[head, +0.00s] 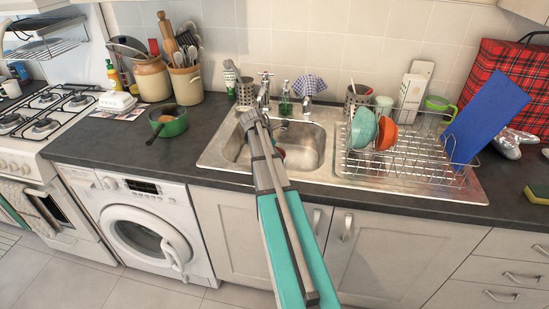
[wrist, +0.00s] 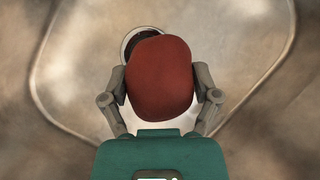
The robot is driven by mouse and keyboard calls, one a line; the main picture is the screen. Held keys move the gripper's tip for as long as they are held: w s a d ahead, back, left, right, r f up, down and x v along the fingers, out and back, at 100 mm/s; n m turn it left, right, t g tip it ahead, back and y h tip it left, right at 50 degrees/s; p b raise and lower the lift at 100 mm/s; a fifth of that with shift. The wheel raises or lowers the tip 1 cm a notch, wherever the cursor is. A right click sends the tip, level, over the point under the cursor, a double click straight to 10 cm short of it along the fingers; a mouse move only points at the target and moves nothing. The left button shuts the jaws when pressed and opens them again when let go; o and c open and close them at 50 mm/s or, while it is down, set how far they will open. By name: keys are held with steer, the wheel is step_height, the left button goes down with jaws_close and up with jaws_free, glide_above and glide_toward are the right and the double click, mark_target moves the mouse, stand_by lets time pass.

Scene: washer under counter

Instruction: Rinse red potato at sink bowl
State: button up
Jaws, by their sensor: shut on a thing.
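The red potato (wrist: 159,78) is between the two fingers of my gripper (wrist: 160,88) in the wrist view. The gripper is shut on it. The sink bowl (wrist: 60,85) lies beneath, and the potato partly covers the round drain (wrist: 131,38). In the head view my arm reaches over the sink bowl (head: 310,140). A small patch of red shows beside the arm there, and the gripper is mostly hidden. Whether the potato touches the bowl floor cannot be told. The tap (head: 264,88) stands at the back of the sink; no running water is visible.
A wire dish rack (head: 395,160) with bowls and a blue board (head: 487,118) stands right of the bowl. A green pan (head: 170,121) sits on the counter to the left. Soap bottles and utensil holders line the back. The washer (head: 140,225) is under the counter.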

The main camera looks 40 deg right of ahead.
step_height(320, 180, up, 15)
steer(key=p, duration=1.5)
steer(key=shift+r, duration=0.2)
stand_by(0.5)
stand_by(2.3)
step_height(320, 180, up, 4)
steer(key=p, duration=0.4)
stand_by(1.0)
